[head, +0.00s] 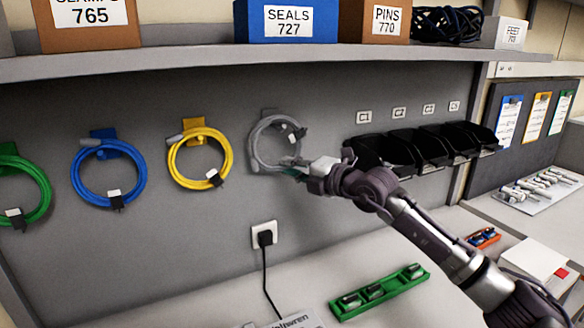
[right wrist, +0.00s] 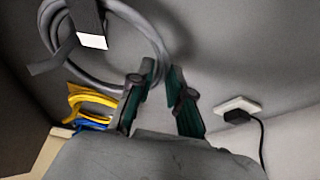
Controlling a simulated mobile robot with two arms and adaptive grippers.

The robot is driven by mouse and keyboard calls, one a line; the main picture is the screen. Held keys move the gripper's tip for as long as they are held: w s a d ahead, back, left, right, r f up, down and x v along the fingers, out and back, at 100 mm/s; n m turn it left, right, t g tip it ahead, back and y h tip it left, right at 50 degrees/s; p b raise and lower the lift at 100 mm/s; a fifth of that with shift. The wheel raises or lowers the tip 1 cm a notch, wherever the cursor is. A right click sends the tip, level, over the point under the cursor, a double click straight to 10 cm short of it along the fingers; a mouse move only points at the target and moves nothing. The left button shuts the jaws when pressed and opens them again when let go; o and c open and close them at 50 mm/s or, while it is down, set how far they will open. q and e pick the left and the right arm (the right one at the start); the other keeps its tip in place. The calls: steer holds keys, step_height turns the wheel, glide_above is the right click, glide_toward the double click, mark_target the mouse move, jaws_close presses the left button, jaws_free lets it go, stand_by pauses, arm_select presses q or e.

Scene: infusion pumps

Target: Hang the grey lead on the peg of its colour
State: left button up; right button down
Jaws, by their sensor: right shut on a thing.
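The grey lead (head: 255,145) is a coiled ring with a dark tie at its right side, against the grey back panel. Its grey peg (head: 269,113) shows at the top of the coil; I cannot tell whether the loop is around the peg or only in front of it. My right gripper (head: 294,168) is shut on the coil's lower right edge. In the right wrist view the grey lead (right wrist: 158,50) passes at the fingertips of my right gripper (right wrist: 161,72). My left gripper is not in view.
Yellow (head: 226,157), blue (head: 139,178) and green (head: 42,190) leads hang on pegs to the left. Black bins (head: 385,155) are on the right. A shelf (head: 200,60) with boxes is above. A plugged socket (head: 264,235) and a green tray (head: 380,292) are below.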

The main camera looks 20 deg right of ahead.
steer(key=c, duration=1)
jaws_free()
steer(key=shift+s+d, duration=0.1)
steer(key=v, duration=1.1)
steer(key=shift+s+d, duration=0.15)
steer(key=shift+s, duration=0.2)
